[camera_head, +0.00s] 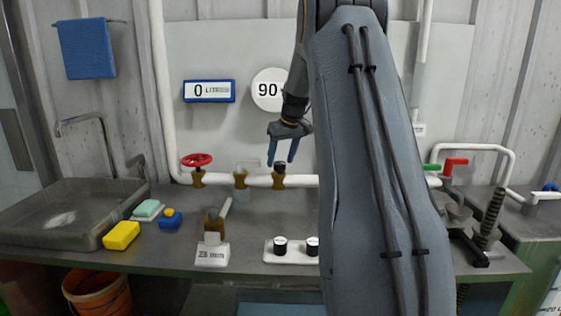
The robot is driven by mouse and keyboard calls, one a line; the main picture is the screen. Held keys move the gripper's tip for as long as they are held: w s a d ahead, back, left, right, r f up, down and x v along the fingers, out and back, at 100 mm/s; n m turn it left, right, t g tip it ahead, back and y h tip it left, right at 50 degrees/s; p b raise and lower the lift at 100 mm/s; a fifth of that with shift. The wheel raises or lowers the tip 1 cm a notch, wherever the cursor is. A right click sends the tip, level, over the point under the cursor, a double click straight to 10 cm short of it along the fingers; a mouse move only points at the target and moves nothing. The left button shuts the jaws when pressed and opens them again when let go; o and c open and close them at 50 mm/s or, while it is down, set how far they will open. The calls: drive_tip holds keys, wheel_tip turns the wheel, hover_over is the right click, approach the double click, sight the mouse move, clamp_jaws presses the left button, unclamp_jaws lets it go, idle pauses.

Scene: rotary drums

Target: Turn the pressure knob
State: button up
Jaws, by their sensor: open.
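My gripper (281,159) hangs fingers down, its two blue fingers apart and nothing seen between them. It is over a brass valve (279,180) with a dark top on the white pipe; I cannot tell if they touch. Two black-and-white knobs, the left one (280,246) and the right one (312,246), stand on a white plate (290,259) on the counter below. No label readable here shows which knob is the pressure knob. My arm hides part of the counter right of the plate.
A red wheel valve (197,160) and another brass valve (240,180) sit left on the pipe. A "0" litres display (209,91) and a round "90" dial (268,90) hang behind. A sink (62,215), yellow sponge (121,236) and red-handled valve (455,162) are further out.

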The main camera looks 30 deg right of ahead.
drive_tip(key=b+v, duration=0.1)
drive_tip(key=v, duration=0.5)
drive_tip(key=shift+r, duration=0.4)
drive_tip(key=shift+s, duration=0.15)
drive_tip(key=shift+a, duration=0.15)
